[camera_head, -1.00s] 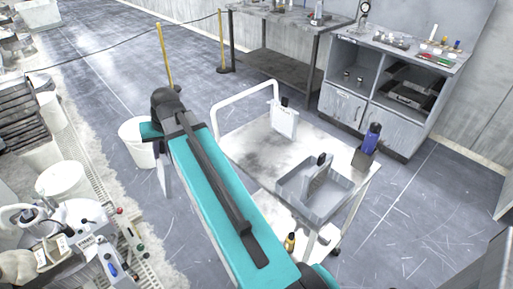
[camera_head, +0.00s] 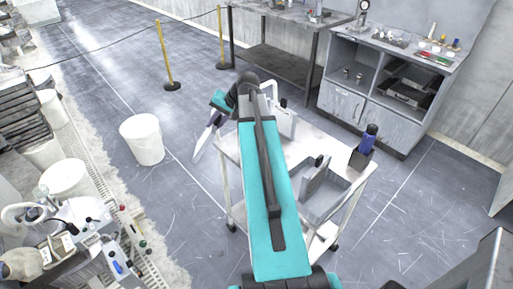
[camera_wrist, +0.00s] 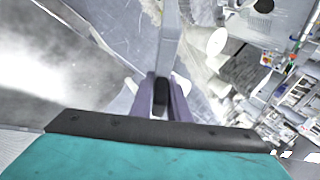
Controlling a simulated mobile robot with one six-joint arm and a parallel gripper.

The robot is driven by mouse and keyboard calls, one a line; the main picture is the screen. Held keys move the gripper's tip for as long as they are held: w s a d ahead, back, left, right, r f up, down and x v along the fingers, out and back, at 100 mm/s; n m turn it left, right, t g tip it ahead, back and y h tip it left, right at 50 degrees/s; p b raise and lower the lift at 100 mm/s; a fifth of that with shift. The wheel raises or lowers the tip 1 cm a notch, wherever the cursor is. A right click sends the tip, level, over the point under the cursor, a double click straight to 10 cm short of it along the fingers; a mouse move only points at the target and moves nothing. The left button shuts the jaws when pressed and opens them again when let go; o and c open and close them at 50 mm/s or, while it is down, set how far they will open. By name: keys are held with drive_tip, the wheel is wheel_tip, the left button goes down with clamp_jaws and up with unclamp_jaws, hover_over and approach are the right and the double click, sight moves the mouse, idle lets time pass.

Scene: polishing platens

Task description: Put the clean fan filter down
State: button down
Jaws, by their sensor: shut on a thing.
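My gripper (camera_wrist: 161,98) is shut on the black handle of a thin pale grey panel, which I take to be the clean fan filter (camera_wrist: 169,36). In the wrist view the panel shows nearly edge-on beyond the fingers. In the head view the filter (camera_head: 204,143) hangs tilted below my gripper (camera_head: 216,119), by the left end of the white cart (camera_head: 229,150). It appears to be in the air over the floor beside the cart. My arm hides part of the cart top.
A grey tray (camera_head: 325,205) there holds another handled panel (camera_head: 314,181). A white bucket (camera_head: 142,140) stands on the floor to the left.

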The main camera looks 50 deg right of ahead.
drive_tip(key=s+d+r+m+t+p, duration=0.1)
drive_tip(key=s+d+m, duration=0.2)
drive_tip(key=d, duration=0.6)
drive_tip(key=s+d+r+m+t+h+p, duration=0.1)
drive_tip(key=s+d+m+t, duration=0.1)
drive_tip(key=s+d, duration=0.4)
drive_tip(key=d, duration=0.3)
drive_tip(key=shift+d+r+m+t+p, duration=0.3)
drive_tip(key=shift+d+m+p, duration=0.05)
drive_tip(key=shift+m+p, duration=0.05)
drive_tip(key=shift+f, duration=0.15)
wheel_tip(320, 180, down, 10)
drive_tip(key=b, duration=0.5)
drive_tip(key=c, duration=1.8)
unclamp_jaws()
drive_tip(key=shift+c, duration=0.2)
drive_tip(key=a+p+v, duration=0.1)
drive_tip(key=p+v, duration=0.1)
drive_tip(key=v, duration=0.6)
drive_tip(key=shift+d, duration=0.35)
